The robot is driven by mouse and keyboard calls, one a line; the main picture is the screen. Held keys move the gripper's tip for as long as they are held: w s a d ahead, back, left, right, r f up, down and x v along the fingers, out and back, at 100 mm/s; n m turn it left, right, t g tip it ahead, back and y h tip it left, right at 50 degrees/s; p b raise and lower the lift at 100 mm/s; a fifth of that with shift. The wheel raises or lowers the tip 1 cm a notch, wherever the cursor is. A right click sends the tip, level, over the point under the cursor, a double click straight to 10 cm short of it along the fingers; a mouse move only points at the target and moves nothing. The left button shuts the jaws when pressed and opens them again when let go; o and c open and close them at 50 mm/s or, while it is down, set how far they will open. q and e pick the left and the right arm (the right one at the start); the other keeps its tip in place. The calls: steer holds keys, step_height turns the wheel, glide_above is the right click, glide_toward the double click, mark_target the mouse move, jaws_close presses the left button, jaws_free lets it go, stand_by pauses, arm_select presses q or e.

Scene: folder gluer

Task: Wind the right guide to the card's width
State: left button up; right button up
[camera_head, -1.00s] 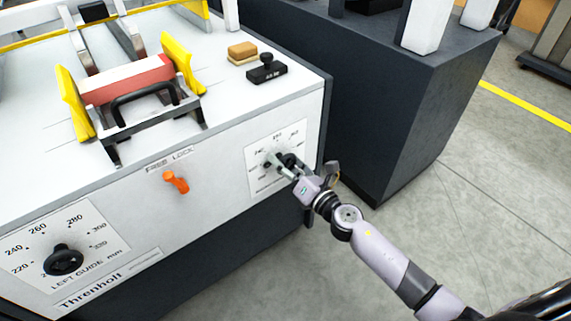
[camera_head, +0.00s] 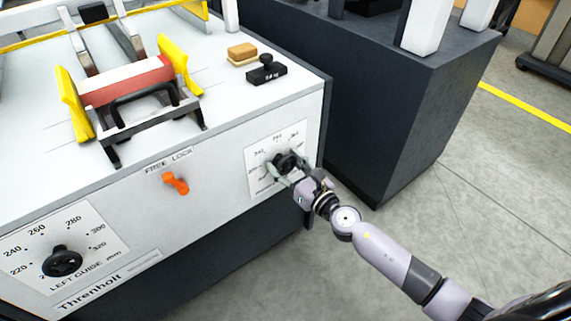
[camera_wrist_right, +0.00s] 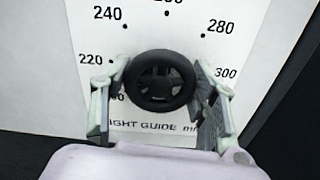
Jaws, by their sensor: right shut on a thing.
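The right guide knob (camera_wrist_right: 160,82) is a round black handwheel on a white dial plate (camera_head: 263,150) at the right end of the machine's front. My right gripper (camera_head: 287,171) is shut on it; in the right wrist view its fingers (camera_wrist_right: 160,90) stand at both sides of the wheel's rim. The dial shows numbers from 220 to 300 around the wheel; the lower ones are partly hidden. A pointer mark cannot be made out. On top, two yellow guides (camera_head: 181,68) (camera_head: 76,103) flank a red and white card piece (camera_head: 128,80). My left gripper is not in view.
An orange lock lever (camera_head: 176,183) sits left of the dial, and the left guide knob (camera_head: 62,261) further left. A stamp (camera_head: 267,70) and a tan block (camera_head: 242,54) lie on top. A dark machine body (camera_head: 400,110) stands close at the right.

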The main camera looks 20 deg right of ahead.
steer(key=shift+f, duration=0.1)
steer(key=o, duration=1.2)
steer(key=v, duration=1.2)
